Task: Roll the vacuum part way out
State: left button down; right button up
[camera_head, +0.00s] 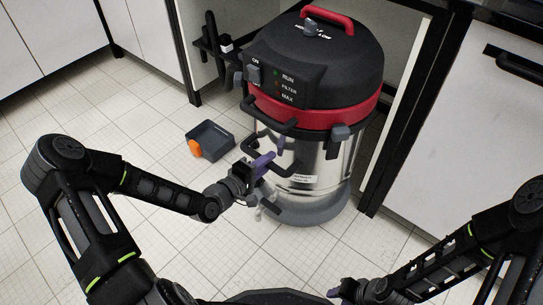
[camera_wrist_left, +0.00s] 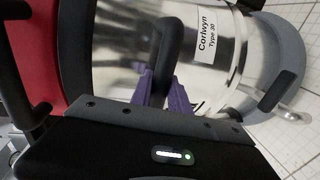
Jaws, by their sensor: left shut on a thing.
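The vacuum (camera_head: 325,155) stands upright at the mouth of an open bay under the bench. It has a black and red top, a shiny steel drum and a grey base ring. A black bar handle (camera_wrist_left: 165,45) sticks out from its front. My left gripper (camera_head: 271,158) is shut on this handle, with its purple fingers on either side of it in the left wrist view (camera_wrist_left: 162,90). My right gripper (camera_head: 338,292) is at the bottom of the head view, away from the vacuum. Its fingers are too small and partly hidden to judge.
A dark grey scoop (camera_head: 212,140) with an orange part lies on the tiled floor left of the vacuum. A black bay post (camera_head: 408,110) and a white cabinet (camera_head: 475,125) stand close on the right. Open floor lies in front and to the left.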

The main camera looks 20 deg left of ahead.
pick_arm(q)
jog(key=shift+s, duration=0.25)
jog(key=c, duration=1.3)
grip_release()
jog(key=shift+a, duration=0.1)
jog(key=shift+o, duration=0.2)
jog(key=p+v, duration=0.2)
jog(key=v, duration=0.5)
jog(key=shift+s, duration=0.35)
jog(key=shift+a, duration=0.1)
